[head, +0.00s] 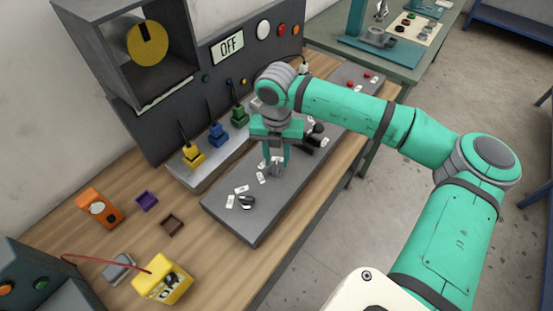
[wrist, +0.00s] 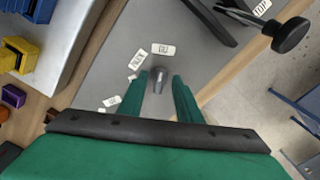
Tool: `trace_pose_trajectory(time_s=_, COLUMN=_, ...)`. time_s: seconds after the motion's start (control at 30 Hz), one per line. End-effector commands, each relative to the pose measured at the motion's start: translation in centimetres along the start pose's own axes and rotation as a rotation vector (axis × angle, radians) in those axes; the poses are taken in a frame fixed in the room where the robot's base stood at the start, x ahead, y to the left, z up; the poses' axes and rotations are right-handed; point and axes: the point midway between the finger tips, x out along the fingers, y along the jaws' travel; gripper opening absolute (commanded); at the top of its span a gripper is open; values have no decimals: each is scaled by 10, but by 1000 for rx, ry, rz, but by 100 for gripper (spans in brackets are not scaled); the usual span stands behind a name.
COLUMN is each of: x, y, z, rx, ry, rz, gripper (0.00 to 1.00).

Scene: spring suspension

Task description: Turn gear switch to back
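A small grey metal switch (wrist: 159,80) stands up from the grey panel (wrist: 115,50), with small white labels beside it in the wrist view. I take it to be the gear switch; the label text is too small to read surely. My gripper (wrist: 162,77) points down over the panel with its two green fingers apart, one on each side of the switch. I see gaps between fingers and switch and cannot tell whether either touches it. In the head view, my gripper (head: 276,164) is low over the grey panel (head: 268,207), and its fingers partly hide the switch.
A black-knobbed lever (wrist: 290,36) rises close by on the panel's right. A black switch (head: 246,202) sits at the panel's near end. Yellow (head: 193,155), blue (head: 218,134) and green (head: 239,116) levers stand left. A display (head: 229,46) reads OFF.

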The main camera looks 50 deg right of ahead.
Motion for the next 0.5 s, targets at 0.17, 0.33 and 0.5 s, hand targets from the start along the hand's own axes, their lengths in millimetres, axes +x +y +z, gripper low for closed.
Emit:
trace_pose_trajectory(time_s=0.17, x=9, y=-1, z=0, rx=1, ry=-1, rz=0, gripper=31)
trace_pose_trajectory(time_s=0.33, x=10, y=-1, z=0, rx=1, ry=-1, rz=0, gripper=31)
trace_pose_trajectory(time_s=0.5, x=10, y=-1, z=0, rx=1, ry=-1, rz=0, gripper=14)
